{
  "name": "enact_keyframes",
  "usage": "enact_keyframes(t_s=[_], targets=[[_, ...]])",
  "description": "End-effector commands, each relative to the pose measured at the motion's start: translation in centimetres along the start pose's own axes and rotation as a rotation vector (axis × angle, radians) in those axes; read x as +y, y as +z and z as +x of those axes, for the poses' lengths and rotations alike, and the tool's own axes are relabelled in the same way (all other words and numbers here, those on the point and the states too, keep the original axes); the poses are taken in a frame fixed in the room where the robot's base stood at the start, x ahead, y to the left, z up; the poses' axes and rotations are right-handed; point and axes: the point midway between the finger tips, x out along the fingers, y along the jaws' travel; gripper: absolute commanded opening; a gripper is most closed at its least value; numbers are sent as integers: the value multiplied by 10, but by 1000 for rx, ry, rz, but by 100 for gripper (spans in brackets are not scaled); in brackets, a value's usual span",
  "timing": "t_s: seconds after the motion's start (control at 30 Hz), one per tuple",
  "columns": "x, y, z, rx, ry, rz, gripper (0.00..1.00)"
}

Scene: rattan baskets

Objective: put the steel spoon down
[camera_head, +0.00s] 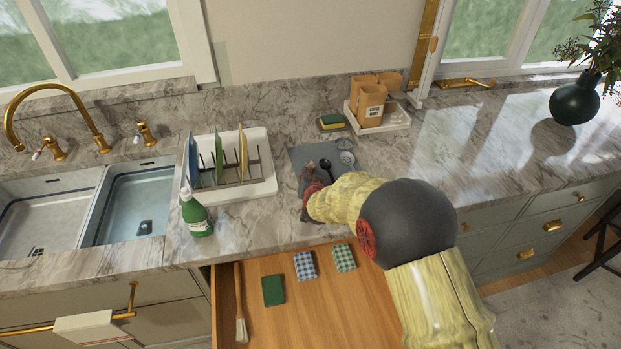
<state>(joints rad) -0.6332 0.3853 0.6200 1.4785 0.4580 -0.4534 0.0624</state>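A grey mat (300,154) lies on the marble counter. A dark spoon-like utensil (325,163) is on or just above it, beside my gripper. Two small pale metallic round pieces, a nearer one (347,158) and a farther one (344,144), lie at the mat's right side. I cannot tell which of these, if any, is the steel spoon. My gripper (306,190) is low over the mat's front left part, reaching in from the right. My arm hides part of the mat. The fingers are small and partly hidden, so I cannot see whether they hold anything.
A dish rack (262,180) with plates and a green bottle (196,215) stand left of the mat. A sponge (332,122) and a tray (396,125) of brown containers are behind. An open drawer (300,315) with folded cloths juts out below.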

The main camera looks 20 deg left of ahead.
Motion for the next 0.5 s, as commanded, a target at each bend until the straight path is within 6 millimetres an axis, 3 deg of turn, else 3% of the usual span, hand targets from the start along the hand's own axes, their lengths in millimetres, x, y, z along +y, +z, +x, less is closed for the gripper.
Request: enact_keyframes(t_s=[0.33,0.5], targets=[[2,4,2,-1,0,0,25],[0,2,-23,-1,-1,-1,25]])
